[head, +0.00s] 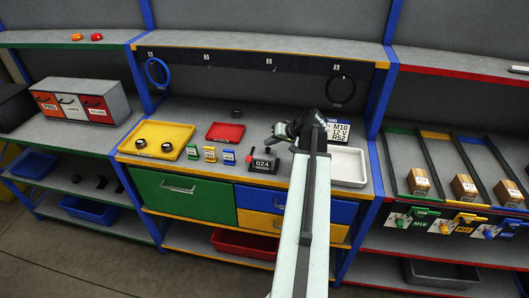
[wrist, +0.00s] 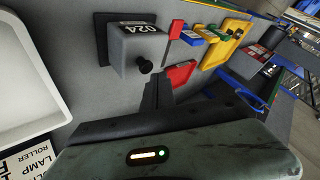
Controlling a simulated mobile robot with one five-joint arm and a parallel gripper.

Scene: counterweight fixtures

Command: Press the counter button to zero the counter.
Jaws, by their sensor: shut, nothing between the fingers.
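The counter (head: 264,164) is a small grey box on a dark base on the bench, with a display reading 024. In the wrist view the counter (wrist: 143,47) shows a black round knob (wrist: 145,65) on one face and a red flag-like piece (wrist: 176,29) beside it. Which of these is the counter button I cannot tell for sure. My gripper (head: 281,131) is shut and empty, above and behind the counter in the head view. In the wrist view its dark fingers (wrist: 157,93) are close to the knob, apparently apart from it.
Left of the counter stand several small colored cards (head: 210,154), a red tray (head: 225,132) and a yellow tray (head: 185,134) with black round parts. A white tray (head: 347,164) lies to the right, with a printed sign (head: 338,131) behind it. A blue ring (head: 340,90) hangs above.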

